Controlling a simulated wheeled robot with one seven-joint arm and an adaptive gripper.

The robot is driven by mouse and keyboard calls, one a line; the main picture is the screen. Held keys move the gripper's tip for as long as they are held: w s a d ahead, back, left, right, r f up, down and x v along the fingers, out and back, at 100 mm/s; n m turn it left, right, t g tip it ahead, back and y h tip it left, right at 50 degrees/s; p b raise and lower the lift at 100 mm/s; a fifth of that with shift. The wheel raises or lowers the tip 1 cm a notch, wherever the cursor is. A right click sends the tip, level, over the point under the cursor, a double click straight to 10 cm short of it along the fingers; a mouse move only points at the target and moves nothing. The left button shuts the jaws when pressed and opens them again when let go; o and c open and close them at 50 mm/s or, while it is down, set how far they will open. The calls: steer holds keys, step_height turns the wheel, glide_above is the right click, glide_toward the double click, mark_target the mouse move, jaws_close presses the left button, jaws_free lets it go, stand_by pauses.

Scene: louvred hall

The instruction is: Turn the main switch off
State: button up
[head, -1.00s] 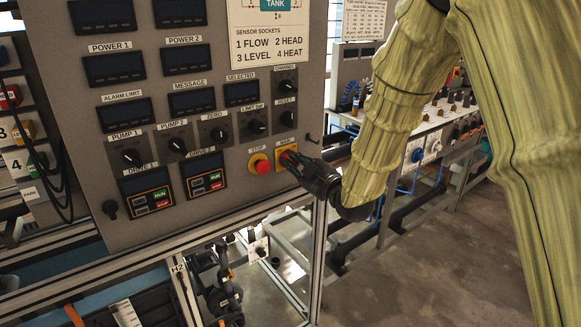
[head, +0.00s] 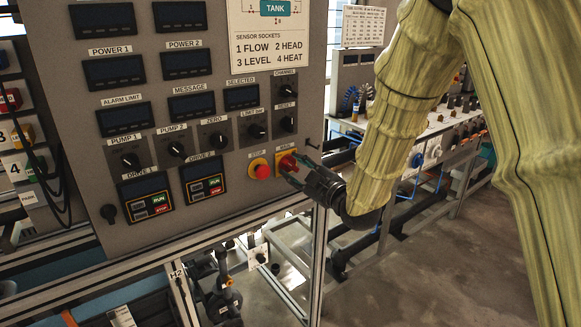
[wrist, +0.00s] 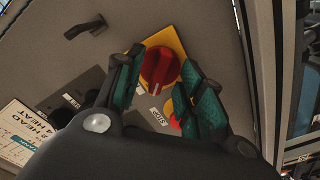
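The main switch (head: 287,161) is a red rotary knob on a yellow plate at the lower right of the grey panel. In the wrist view the red knob (wrist: 160,67) shows clearly, its white mark at the end facing the stop button. My gripper (head: 291,174) is just in front of the switch. In the wrist view my gripper (wrist: 162,92) has its two green-padded fingers spread, one on each side of the knob's near end, with nothing held. I cannot tell whether a finger touches the knob.
The red stop button (head: 262,171) on yellow sits just left of the switch; my right finger partly hides it in the wrist view. Small black knobs (head: 256,131) are above. A hook-like black handle (wrist: 86,27) sticks out of the panel nearby. Open floor lies right.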

steer(key=shift+b+v, duration=0.3)
steer(key=shift+v, duration=2.55)
steer(key=v, duration=1.2)
